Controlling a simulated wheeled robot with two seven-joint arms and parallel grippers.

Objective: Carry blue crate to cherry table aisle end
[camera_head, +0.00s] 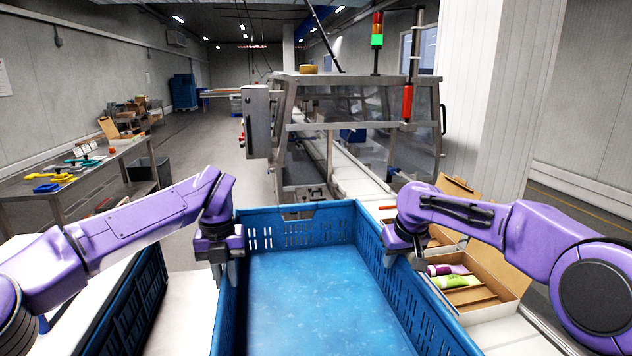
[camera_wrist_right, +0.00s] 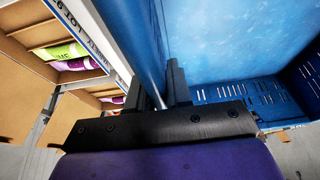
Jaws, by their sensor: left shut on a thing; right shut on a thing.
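The blue crate (camera_head: 310,226) is in front of me in the head view, with a bare blue floor and slotted walls. My left gripper (camera_head: 222,268) is shut on its left wall. My right gripper (camera_head: 403,256) is shut on its right wall. In the right wrist view the fingers of my right gripper (camera_wrist_right: 160,90) straddle the rim of the blue crate (camera_wrist_right: 215,40). The crate's near end runs out of the head view. I cannot see a table that is clearly the cherry table.
An open cardboard box (camera_head: 475,285) with green and purple packs stands just right of the crate. Another dark blue crate (camera_head: 130,310) is at the left. A metal machine (camera_head: 340,110) stands ahead. A workbench (camera_head: 80,185) lines the left wall, with open floor (camera_head: 215,150) beside it.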

